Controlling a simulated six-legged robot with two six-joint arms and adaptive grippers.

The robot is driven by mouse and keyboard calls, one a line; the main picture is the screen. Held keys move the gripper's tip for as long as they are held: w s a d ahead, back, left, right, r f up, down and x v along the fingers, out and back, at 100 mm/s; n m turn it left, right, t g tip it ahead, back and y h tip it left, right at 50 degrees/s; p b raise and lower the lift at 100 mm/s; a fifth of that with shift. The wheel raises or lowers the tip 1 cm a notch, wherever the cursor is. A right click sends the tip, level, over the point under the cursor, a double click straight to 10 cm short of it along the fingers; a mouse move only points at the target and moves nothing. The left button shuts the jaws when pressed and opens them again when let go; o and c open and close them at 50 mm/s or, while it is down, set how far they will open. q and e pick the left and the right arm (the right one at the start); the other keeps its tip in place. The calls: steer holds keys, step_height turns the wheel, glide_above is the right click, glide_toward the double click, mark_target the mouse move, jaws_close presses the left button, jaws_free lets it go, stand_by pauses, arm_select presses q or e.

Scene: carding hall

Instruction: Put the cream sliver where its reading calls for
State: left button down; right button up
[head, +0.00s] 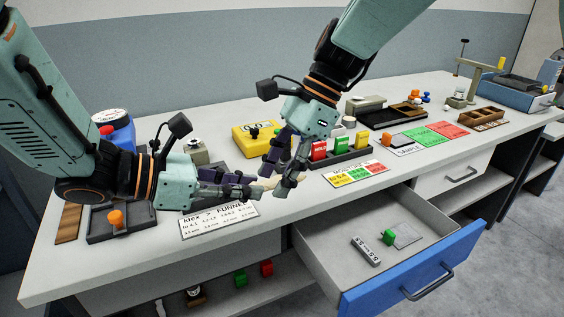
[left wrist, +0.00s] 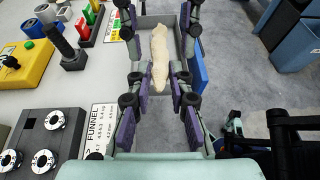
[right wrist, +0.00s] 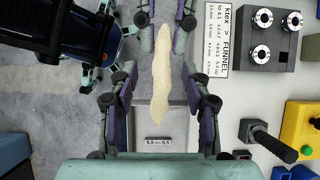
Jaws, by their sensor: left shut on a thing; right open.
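The cream sliver (left wrist: 160,55) is a long pale strip, held over the bench's front edge. My left gripper (head: 249,188) is shut on it; in the left wrist view (left wrist: 165,77) its fingers close on the near end. My right gripper (head: 274,178) is open, its fingers on either side of the other end of the sliver (right wrist: 162,70). In the head view the fingers mostly hide the sliver. A white FUNNEL card (head: 220,222) with rows of mm values lies below my left gripper. A MOISTURE card (head: 355,174) lies to the right. The yellow device (head: 243,146) stands behind.
The blue-fronted drawer (head: 415,277) stands open, holding a 5.5 mm label (head: 366,251), a green-knobbed piece (head: 389,237) and a grey square. Red, green and yellow blocks stand in a rack (head: 353,158). A SAMPLE mat with green (head: 423,139) and red areas lies farther right, before a wooden tray (head: 481,118).

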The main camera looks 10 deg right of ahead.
jaws_close()
stand_by(0.4)
arm_select(q)
steer(key=c, duration=1.1)
jaws_free()
steer(key=shift+c, duration=0.2)
steer(key=shift+a, duration=0.1)
